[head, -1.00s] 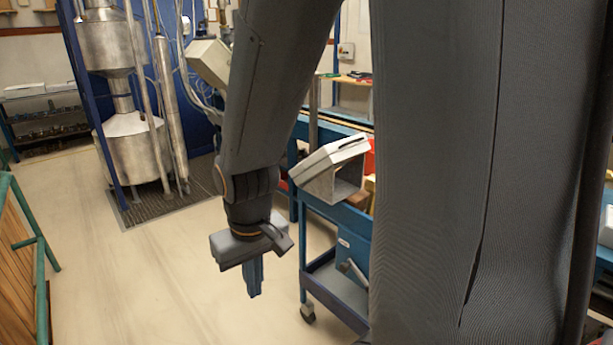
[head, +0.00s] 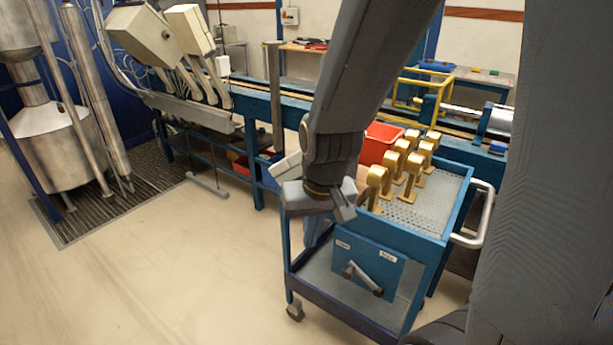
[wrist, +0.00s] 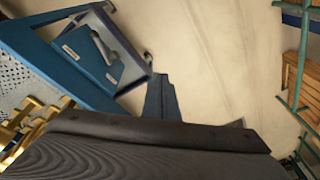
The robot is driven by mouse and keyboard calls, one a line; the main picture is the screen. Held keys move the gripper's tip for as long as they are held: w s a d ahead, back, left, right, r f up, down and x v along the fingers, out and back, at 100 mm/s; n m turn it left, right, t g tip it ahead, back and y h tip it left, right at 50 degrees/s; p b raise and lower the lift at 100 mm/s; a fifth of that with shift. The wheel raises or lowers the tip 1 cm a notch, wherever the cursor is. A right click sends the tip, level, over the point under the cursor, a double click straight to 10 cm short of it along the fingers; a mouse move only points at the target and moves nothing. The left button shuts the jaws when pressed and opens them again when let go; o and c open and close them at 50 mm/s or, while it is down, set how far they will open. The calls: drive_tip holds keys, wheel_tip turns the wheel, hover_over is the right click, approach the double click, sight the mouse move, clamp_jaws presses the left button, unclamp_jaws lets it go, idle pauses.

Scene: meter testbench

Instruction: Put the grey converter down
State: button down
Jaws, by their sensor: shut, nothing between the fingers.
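My gripper (head: 314,238) hangs fingers down in front of the left side of a blue trolley, shut and empty. In the wrist view its shut fingers (wrist: 160,98) show over the bare floor beside the trolley. A pale grey box (head: 286,172), which looks like the grey converter, shows behind my wrist at the trolley's left end. Most of it is hidden by my arm, so I cannot tell exactly how it rests. It is apart from my fingers.
The trolley (head: 452,212) carries several brass pieces (head: 412,170) on its perforated top, with a red bin (head: 380,140) behind. A bench with tilted grey boxes (head: 147,36) stands behind left. Steel tanks (head: 60,150) stand far left. The floor (head: 170,285) at front left is clear.

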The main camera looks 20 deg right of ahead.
drive_tip(key=w+a+f+m+t+h+b, duration=0.1)
drive_tip(key=w+a+m+t+b, duration=0.3)
drive_tip(key=w, duration=0.4)
drive_tip(key=w+a+m+t+h+b, duration=0.1)
drive_tip(key=w+a+m+t, duration=0.15)
drive_tip(key=w+m, duration=0.4)
drive_tip(key=w+a+f+m+t+h+b, duration=0.1)
drive_tip(key=w+a+m+t+h+b, duration=0.2)
drive_tip(key=w, duration=0.5)
drive_tip(key=m+g+h+b, duration=0.1)
drive_tip(key=m+h+b, duration=0.4)
drive_tip(key=m+h, duration=0.7)
approach(297, 176)
drive_tip(key=w+d+p, duration=0.1)
drive_tip(key=w+d+r+m+y, duration=0.1)
drive_tip(key=d, duration=0.1)
drive_tip(key=w+d+m+y+p, duration=0.1)
drive_tip(key=d, duration=0.1)
drive_tip(key=shift+w+d+r+p, duration=0.1)
drive_tip(key=shift+w+r+p, duration=0.1)
drive_tip(key=shift+r+p, duration=0.1)
